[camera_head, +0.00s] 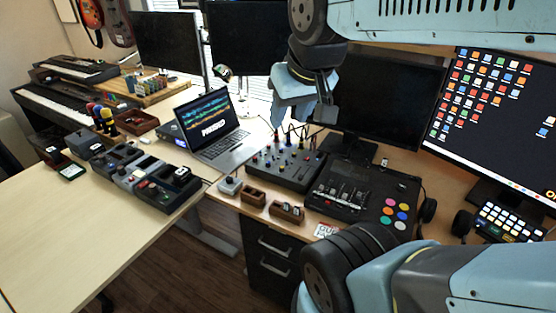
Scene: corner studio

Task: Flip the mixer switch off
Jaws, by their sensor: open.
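A black mixer (284,167) with several knobs and plugged cables sits on the wooden desk, in the middle of the view. To its right is a black fader console (345,192) with sliders and coloured round pads. I cannot make out which small part is the mixer switch. A small grey box (230,186) with a knob on top stands at the desk's front edge, left of the mixer. My gripper (300,118) points down and is open and empty. In the picture it appears just above the mixer's back edge and cables; its height above them is unclear.
A laptop (213,133) stands left of the mixer. Small wooden holders (287,211) line the front edge. Dark monitors (384,100) stand behind. A row of pedals (135,176) lies on the light table at left. Headphones (428,209) are at right.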

